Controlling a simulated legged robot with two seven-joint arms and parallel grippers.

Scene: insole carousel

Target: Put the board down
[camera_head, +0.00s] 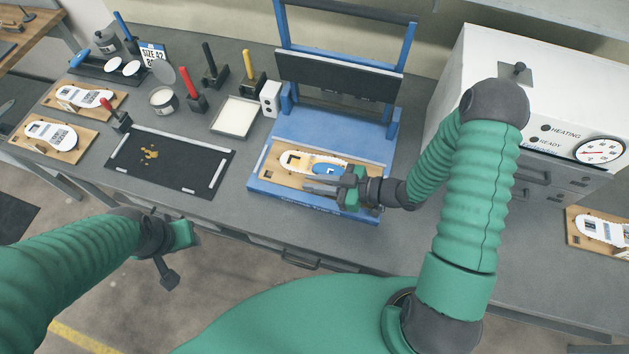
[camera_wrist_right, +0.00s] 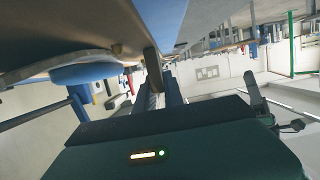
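A wooden board (camera_head: 272,174) carrying a white insole with a blue oval heel piece lies on the blue base of the press, seen in the head view. My right gripper (camera_head: 321,187) is at the board's front right. Its two grey fingers point left over the board and show a gap between them. In the right wrist view the board's brown edge (camera_wrist_right: 95,58) and the blue piece sit at upper left, close to a dark finger; contact there is unclear. My left gripper (camera_head: 168,272) hangs in front of the bench, away from objects; its opening is not clear.
The blue press frame (camera_head: 285,105) stands behind the board. A white oven (camera_head: 480,75) with a gauge stands at right. A black mat (camera_head: 185,180), a white tray (camera_head: 236,117) and several tools fill the left bench. Other boards with insoles lie at far left and far right.

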